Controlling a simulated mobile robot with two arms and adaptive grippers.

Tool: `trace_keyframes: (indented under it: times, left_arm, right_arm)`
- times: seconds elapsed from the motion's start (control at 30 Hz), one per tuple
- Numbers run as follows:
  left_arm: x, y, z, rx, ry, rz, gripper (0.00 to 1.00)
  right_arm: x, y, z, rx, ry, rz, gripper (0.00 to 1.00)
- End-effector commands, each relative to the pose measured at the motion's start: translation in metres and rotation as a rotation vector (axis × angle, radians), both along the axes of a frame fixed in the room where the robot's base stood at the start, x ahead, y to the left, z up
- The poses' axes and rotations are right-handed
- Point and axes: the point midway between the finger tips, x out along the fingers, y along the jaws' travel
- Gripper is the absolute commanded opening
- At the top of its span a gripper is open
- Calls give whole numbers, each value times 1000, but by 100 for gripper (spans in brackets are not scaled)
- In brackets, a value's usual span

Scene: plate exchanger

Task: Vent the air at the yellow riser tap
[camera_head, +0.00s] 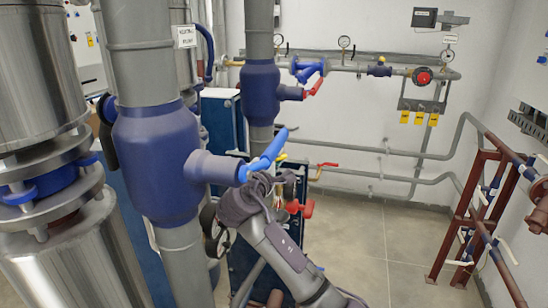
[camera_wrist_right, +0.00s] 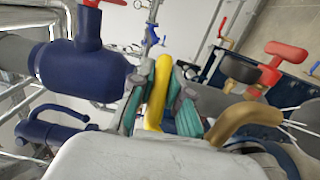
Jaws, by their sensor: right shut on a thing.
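The yellow riser tap shows in the right wrist view as a thick yellow lever (camera_wrist_right: 157,88) standing between the teal finger pads of my right gripper (camera_wrist_right: 158,108). The pads close on it from both sides. In the head view my right gripper (camera_head: 268,184) is at the end of my grey arm, just below a blue lever on the near pipe. Only a small yellow piece (camera_head: 282,157) shows there, beyond the blue lever. The tap's body and outlet are mostly hidden behind my gripper. My left gripper is in neither view.
A large dark-blue valve body (camera_head: 158,160) with a blue lever (camera_head: 265,156) stands close to my right gripper. A red-handled tap (camera_head: 300,208) sits just right of it. Wall pipes with gauges run behind. A red pipe frame (camera_head: 470,225) stands right; the floor between is clear.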

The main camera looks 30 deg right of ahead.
Motion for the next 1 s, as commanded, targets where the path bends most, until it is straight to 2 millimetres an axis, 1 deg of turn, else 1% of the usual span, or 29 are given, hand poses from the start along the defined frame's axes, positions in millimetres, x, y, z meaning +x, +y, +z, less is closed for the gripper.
trace_keyframes:
  times: [0.03, 0.27, 0.7, 0.73, 0.87, 1.0]
  left_arm:
    - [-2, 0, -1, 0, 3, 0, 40]
    - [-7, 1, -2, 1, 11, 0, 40]
    - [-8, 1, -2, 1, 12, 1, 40]
    - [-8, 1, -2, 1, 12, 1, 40]
    - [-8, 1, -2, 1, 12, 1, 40]
    - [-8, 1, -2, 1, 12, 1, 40]
  right_arm:
    - [-1, 1, -2, 3, 4, -18, 0]
    - [-4, 1, -2, 3, 3, -69, 0]
    - [-4, 1, -2, 2, 4, -77, 0]
    - [-4, 1, -2, 2, 4, -76, 19]
    - [-4, 1, -1, 1, 3, -76, 41]
    - [-4, 1, -1, 1, 2, -76, 42]
